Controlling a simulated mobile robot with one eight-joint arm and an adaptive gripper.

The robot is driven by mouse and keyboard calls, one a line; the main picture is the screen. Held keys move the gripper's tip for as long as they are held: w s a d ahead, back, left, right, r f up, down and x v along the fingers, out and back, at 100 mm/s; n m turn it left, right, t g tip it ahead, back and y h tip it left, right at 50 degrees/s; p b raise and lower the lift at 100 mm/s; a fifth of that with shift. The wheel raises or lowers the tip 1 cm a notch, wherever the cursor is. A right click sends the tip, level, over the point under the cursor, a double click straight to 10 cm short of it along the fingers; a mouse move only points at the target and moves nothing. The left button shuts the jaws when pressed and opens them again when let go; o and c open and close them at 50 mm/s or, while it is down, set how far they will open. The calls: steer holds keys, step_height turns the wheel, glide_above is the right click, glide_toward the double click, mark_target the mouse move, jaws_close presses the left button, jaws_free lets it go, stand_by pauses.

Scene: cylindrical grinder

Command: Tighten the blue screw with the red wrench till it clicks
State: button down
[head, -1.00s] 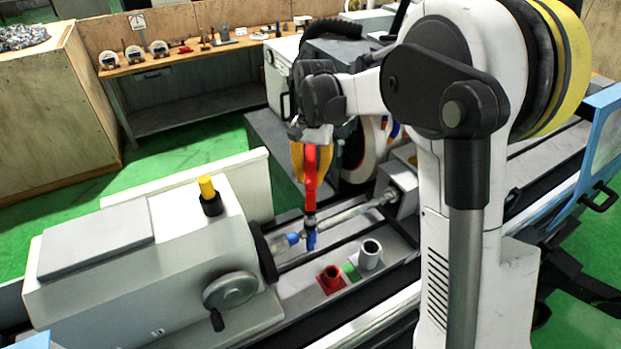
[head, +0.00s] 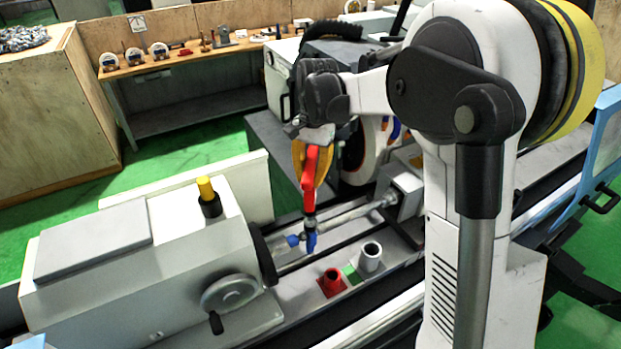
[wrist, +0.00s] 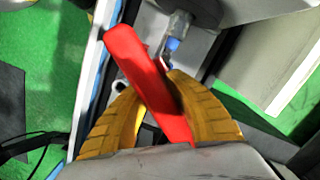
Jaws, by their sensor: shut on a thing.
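The red wrench (head: 309,182) hangs roughly upright from my gripper (head: 305,178) in the head view. My gripper's yellow fingers are shut on its red handle. In the wrist view, the wrench (wrist: 150,75) runs diagonally between the two fingers (wrist: 152,88). The wrench's dark lower end meets the blue screw (head: 311,242), beside the bar of the grinder. Whether it is fully seated on the screw cannot be told. A blue part also shows beyond the fingers in the wrist view (wrist: 172,44), partly hidden.
A red socket holder (head: 332,283) and a grey one (head: 370,257) stand on the machine bed in front. The tailstock housing (head: 150,265) with its handwheel (head: 230,292) is at left. The grinding wheel (head: 364,158) is close behind my gripper.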

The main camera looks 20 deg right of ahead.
mark_target(310, 162)
steer(key=shift+r+p, duration=1.25)
steer(key=shift+r, duration=1.2)
